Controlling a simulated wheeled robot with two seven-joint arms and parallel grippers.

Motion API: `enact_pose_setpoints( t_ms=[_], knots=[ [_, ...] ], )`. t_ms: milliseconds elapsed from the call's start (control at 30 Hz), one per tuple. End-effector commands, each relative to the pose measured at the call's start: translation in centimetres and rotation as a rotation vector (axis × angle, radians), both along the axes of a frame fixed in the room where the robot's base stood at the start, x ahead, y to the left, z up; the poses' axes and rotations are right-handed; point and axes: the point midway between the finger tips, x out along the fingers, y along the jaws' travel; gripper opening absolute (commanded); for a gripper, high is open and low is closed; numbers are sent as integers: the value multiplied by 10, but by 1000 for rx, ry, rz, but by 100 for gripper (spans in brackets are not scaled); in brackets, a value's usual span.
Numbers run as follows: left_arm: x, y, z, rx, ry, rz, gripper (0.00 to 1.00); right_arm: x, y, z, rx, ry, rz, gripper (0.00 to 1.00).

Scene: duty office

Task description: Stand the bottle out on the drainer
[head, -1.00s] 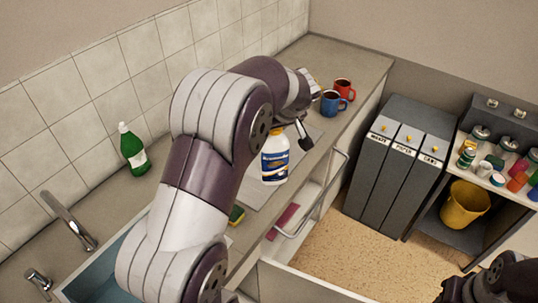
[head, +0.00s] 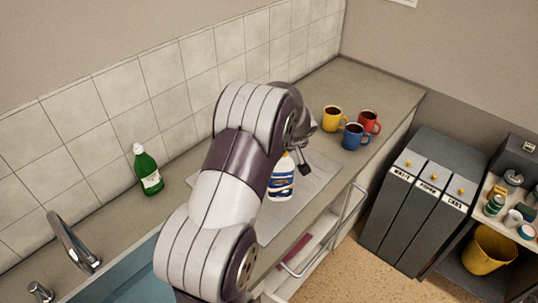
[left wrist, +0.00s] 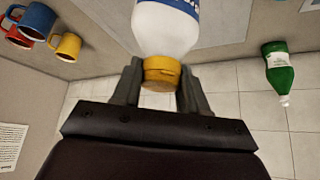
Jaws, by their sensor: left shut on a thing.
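The white bottle with a blue label (head: 281,184) shows upright over the grey drainer board (head: 318,184) on the counter, partly hidden by my left arm. I cannot tell whether its base touches the board. In the left wrist view my left gripper (left wrist: 160,80) is shut on the yellow cap (left wrist: 160,73) of this bottle. In the head view the arm hides most of that gripper. A green bottle with a white cap (head: 148,172) stands apart on the counter by the tiled wall. My right gripper is not in view.
Yellow (head: 332,118), blue (head: 353,136) and red (head: 370,121) mugs stand beyond the drainer. The sink (head: 112,275) and tap (head: 75,240) are at the lower left. A rail (head: 345,215) runs along the counter front. Labelled bins (head: 418,195) stand at the right.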

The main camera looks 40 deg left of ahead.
Motion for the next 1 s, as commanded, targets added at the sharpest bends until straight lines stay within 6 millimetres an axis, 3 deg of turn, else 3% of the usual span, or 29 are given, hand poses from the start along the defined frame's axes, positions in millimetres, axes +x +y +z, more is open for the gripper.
enact_pose_setpoints(
  t_ms=[100, 300, 600, 867, 900, 933, 1000],
  knots=[
    [-1, 23, -8, 0, -1, 3, 0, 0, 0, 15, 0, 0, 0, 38],
    [-1, 42, -22, 1, -4, 0, 0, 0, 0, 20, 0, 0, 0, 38],
    [-1, 43, -62, 1, -3, -1, 0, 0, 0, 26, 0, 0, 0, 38],
    [-1, 43, -65, 2, -4, 0, 0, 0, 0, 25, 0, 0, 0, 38],
    [-2, 42, -66, 0, 0, 0, 56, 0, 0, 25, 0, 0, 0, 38],
    [-2, 43, -66, 1, -1, 0, 66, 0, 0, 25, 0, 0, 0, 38],
    [-2, 43, -66, 1, -1, 0, 70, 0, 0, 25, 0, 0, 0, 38]
  ],
)
